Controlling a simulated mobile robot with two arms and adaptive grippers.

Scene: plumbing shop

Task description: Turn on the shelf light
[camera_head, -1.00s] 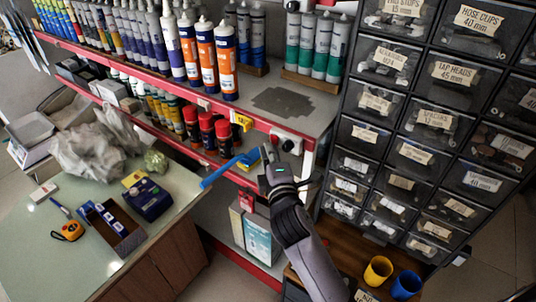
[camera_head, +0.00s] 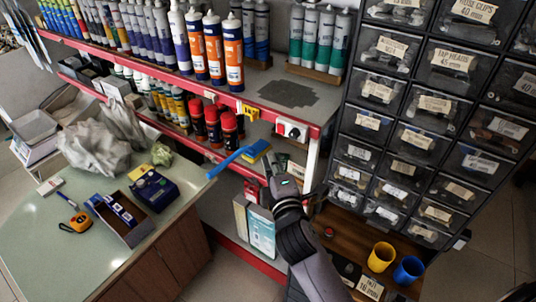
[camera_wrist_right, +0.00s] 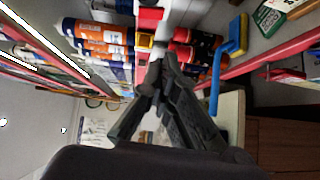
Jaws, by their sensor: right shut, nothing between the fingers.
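A white switch box (camera_head: 291,130) with a red part on its left and a dark round part on its right sits on the red front edge of the upper shelf. A white and red piece, likely this box, shows at the top of the right wrist view (camera_wrist_right: 150,17). My right gripper (camera_head: 273,165) is shut and empty, below the box and apart from it in the head view. Its closed fingers also show in the right wrist view (camera_wrist_right: 160,62), pointing toward the shelf edge. My left gripper is not in view. I cannot tell whether the shelf light is lit.
A blue brush (camera_head: 238,158) sticks out from the shelf left of my gripper. Red-capped cans (camera_head: 213,124) stand behind it. A drawer cabinet (camera_head: 420,130) rises at the right. Yellow (camera_head: 381,257) and blue (camera_head: 408,269) cups stand below. A glass-topped counter (camera_head: 45,245) lies left.

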